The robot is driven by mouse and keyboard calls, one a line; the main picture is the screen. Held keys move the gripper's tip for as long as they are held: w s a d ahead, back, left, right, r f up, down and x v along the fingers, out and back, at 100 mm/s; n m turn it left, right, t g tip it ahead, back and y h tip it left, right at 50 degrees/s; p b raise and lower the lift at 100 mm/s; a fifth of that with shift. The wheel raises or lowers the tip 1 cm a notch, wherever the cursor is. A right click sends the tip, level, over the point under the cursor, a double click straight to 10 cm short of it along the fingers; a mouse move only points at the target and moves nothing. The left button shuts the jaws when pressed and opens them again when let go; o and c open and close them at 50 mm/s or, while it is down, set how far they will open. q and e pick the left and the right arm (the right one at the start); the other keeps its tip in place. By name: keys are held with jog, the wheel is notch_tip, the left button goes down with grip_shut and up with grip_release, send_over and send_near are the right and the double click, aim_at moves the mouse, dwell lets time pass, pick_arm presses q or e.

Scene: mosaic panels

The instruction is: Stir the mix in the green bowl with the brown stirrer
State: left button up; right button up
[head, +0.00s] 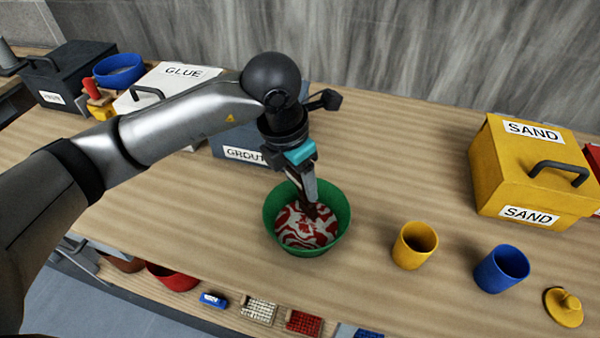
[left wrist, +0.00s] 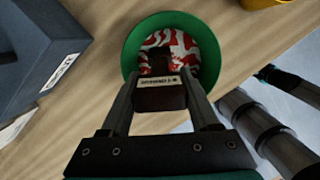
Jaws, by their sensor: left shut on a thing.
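The green bowl (head: 340,205) stands on the wooden worktop near the middle of the head view. A red and white swirled mix (head: 300,230) lies in it, with the two colours in separate streaks. My left gripper (head: 309,199) points down over the bowl. It is shut on the brown stirrer (left wrist: 160,97), whose lower end reaches down into the bowl at the mix. In the left wrist view the stirrer's handle sits between the two fingers, with a small label on it. The green bowl (left wrist: 131,50) shows just beyond it. My right gripper is not in view.
A yellow cup (head: 414,246) and a blue cup (head: 501,270) stand right of the bowl, with a yellow lid (head: 563,307) beyond. A yellow SAND box (head: 500,170) is at the right. A GROUT box (head: 232,140) stands close behind the bowl, left. Bare worktop lies between bowl and SAND box.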

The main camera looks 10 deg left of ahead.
pick_arm(q)
jog(key=shift+s+f+b, duration=0.2)
jog(key=shift+s+b, duration=0.2)
jog(key=shift+s, duration=0.35)
jog(key=shift+s+f+b, duration=0.15)
jog(key=shift+s+b, duration=0.25)
jog(key=shift+s, duration=0.3)
dwell(0.5)
jog(key=shift+f+b, duration=0.25)
jog(key=shift+b, duration=0.05)
dwell(0.8)
jog(key=shift+r, duration=0.1)
dwell(0.4)
